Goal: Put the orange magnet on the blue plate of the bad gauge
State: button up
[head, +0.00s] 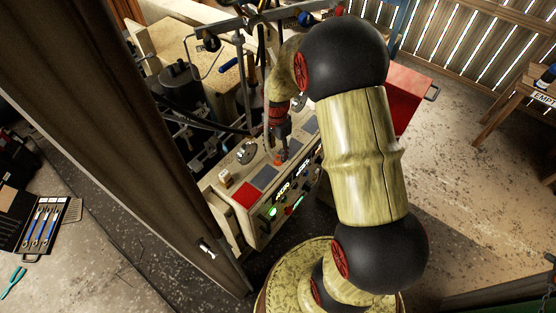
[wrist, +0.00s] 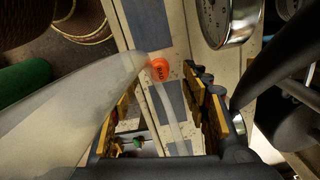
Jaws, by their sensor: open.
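The orange magnet (wrist: 160,70), a small round piece with dark marking, shows in the wrist view just beyond and between my fingertips. It sits at the gap between two blue-grey plates, one above (wrist: 146,25) and one below (wrist: 172,104). In the head view it is a small orange spot (head: 278,160) on the panel beneath my gripper (head: 282,150). My gripper (wrist: 166,84) is open, its yellow-padded fingers apart. A round gauge (wrist: 229,20) is at the upper right of the wrist view; its reading is unclear. Another gauge (head: 246,152) shows in the head view.
The panel top holds a red plate (head: 246,195) and a blue-grey plate (head: 265,177); lit controls (head: 273,211) are on its front. Hoses and pipes (head: 240,75) stand close behind. A brown post (head: 130,130) is on the left. Open floor (head: 465,190) lies right.

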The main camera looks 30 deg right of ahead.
aim_at(278, 158)
jog(key=f, duration=0.1)
jog(key=f+b, duration=0.1)
jog(key=f, duration=0.3)
jog(key=shift+d+b, duration=0.3)
jog(key=c, duration=1.1)
